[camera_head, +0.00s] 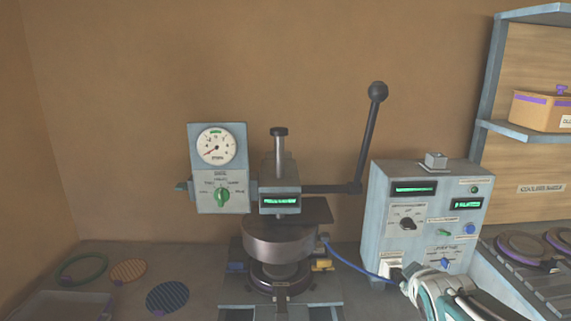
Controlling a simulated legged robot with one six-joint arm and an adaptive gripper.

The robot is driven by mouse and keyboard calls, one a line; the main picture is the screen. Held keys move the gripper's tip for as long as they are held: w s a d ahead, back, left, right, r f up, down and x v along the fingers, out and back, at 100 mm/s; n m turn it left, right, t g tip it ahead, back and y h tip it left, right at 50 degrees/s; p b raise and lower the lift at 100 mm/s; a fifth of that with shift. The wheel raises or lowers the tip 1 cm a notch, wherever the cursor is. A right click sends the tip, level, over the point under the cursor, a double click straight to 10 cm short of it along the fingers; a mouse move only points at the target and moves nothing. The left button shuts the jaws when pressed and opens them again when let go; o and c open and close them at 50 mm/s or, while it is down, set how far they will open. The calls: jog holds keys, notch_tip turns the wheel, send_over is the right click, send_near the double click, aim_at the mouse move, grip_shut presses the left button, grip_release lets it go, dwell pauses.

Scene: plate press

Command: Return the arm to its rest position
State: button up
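Part of my arm, with white and teal casing and dark cables, shows at the bottom right, in front of the lower part of the control box (375,225). My gripper (425,283) seems to be at or near this part, but its fingers cannot be made out. I cannot tell whether it is open, shut or holding anything. The plate press (277,240) stands left of my arm, clearly apart from it in the picture. Its long lever (369,140) points up, with a dark ball at the top.
A gauge panel (205,180) is on the press's left. A blue cable (350,264) runs from press to control box. Green ring (82,269), orange disc (128,270) and blue disc (167,298) lie at left.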

jog(key=s+a+f+m+g+y, duration=0.1)
jog(key=s+a+m+g, duration=0.1)
jog(key=s+a, duration=0.3)
jog(key=s+a+f+m+g+y, duration=0.1)
jog(key=s+a+m+g, duration=0.2)
jog(key=s, duration=1.1)
jog(key=shift+s+a+f+m+g+y, duration=0.2)
jog(key=shift+a+m+g+y, duration=0.15)
jog(key=shift+a+m, duration=0.5)
